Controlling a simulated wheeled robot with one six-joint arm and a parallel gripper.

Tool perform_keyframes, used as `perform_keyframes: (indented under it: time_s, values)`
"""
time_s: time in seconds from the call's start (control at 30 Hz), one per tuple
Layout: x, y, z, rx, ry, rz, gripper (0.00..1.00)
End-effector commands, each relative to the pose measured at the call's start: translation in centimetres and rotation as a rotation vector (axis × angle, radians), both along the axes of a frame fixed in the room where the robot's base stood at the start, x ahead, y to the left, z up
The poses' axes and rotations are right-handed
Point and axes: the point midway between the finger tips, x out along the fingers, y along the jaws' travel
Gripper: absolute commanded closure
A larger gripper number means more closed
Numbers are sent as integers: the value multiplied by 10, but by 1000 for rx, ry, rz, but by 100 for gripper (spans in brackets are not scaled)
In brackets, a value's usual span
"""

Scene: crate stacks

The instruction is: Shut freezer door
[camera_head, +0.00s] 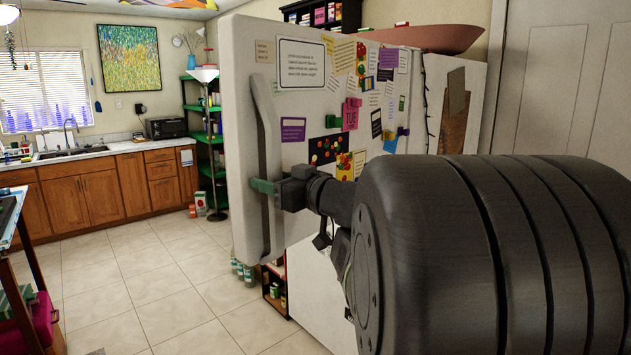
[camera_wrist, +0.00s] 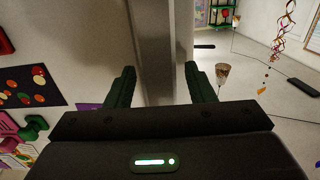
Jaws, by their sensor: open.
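The white freezer door (camera_head: 290,205) stands in the middle of the head view, covered with notes and magnets. It appears swung out, with its edge jutting left past the white body below. Its long vertical handle (camera_head: 266,125) runs near that edge. My gripper (camera_head: 264,187) is at the handle's lower half. In the wrist view the handle (camera_wrist: 155,50) passes between the two green fingers of my open gripper (camera_wrist: 160,88). Gaps show beside the handle there; whether a finger touches it I cannot tell. My arm hides part of the fridge's lower right.
A small shelf with jars (camera_head: 277,288) stands below the door. A pink bowl (camera_head: 425,37) sits on top of the fridge. A green shelf rack (camera_head: 215,170) and wooden cabinets (camera_head: 90,195) stand behind. The tiled floor (camera_head: 150,290) at left is mostly clear.

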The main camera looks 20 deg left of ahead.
Motion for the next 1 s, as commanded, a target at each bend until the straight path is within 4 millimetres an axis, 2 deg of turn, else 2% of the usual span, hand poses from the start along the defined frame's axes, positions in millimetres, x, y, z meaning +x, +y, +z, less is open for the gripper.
perform_keyframes:
  time_s: [0.13, 0.3, 0.4, 0.73, 0.87, 1.0]
  values:
    - [0, 0, 0, 0, 0, 0, 51]
    - [0, 0, 0, 0, 0, 0, 84]
    - [0, 0, 0, 0, 0, 0, 100]
    - [5, 7, 1, 3, -7, -12, 100]
    - [12, 22, 2, 6, -14, -33, 100]
    - [24, 46, 5, 12, -19, -72, 100]
